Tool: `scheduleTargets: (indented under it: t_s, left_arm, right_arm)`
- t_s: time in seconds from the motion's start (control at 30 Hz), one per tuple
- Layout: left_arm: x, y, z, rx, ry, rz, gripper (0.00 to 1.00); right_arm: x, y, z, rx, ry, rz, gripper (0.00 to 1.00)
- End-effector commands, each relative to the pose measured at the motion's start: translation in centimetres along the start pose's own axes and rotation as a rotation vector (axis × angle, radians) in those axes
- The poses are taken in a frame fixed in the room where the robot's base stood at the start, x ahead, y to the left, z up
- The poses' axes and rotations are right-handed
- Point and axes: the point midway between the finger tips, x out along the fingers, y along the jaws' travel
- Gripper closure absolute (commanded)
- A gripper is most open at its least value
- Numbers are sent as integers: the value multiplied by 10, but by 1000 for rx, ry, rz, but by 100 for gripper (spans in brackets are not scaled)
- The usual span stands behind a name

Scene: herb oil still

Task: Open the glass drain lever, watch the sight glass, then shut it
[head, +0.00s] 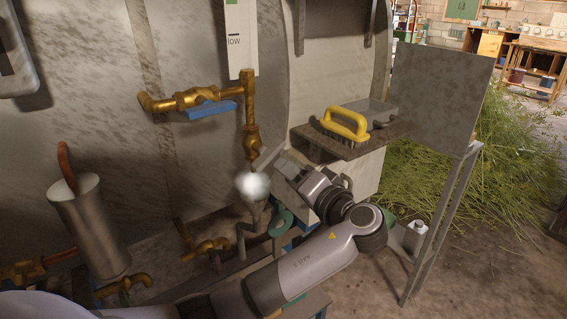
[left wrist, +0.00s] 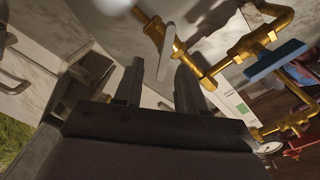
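A white gauge strip (head: 240,45) marked "low" stands above the brass drain valve (head: 251,142); its glass level cannot be read. A pale grey lever (head: 267,156) sticks out beside that valve. In the left wrist view the lever (left wrist: 166,52) points toward the gap between my fingers. My left gripper (head: 279,166) is at the lever, and its fingers (left wrist: 158,88) are apart in the left wrist view. I cannot tell whether either finger touches the lever. A white rounded puff (head: 253,185) hangs just below the valve and hides part of what is under it. My right gripper is not in view.
A brass pipe with a blue handle (head: 212,109) lies left of the valve. A metal cylinder (head: 92,228) stands at left. An upright grey panel (head: 438,95) and cut herbs (head: 510,150) are at right.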

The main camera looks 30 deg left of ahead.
Motion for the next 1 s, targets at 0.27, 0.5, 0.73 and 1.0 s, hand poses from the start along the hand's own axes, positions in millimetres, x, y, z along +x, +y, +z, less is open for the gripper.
scheduleTargets:
  t_s: [0.27,0.5,0.73,1.0]
  left_arm:
    - [14,-9,-1,2,1,-48,60]
    - [51,-10,-1,1,1,-45,60]
    - [66,-10,-1,1,1,-42,60]
    - [67,-9,-1,0,2,-41,73]
  right_arm:
    - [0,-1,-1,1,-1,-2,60]
    - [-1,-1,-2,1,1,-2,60]
    - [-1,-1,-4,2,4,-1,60]
    - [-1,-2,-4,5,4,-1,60]
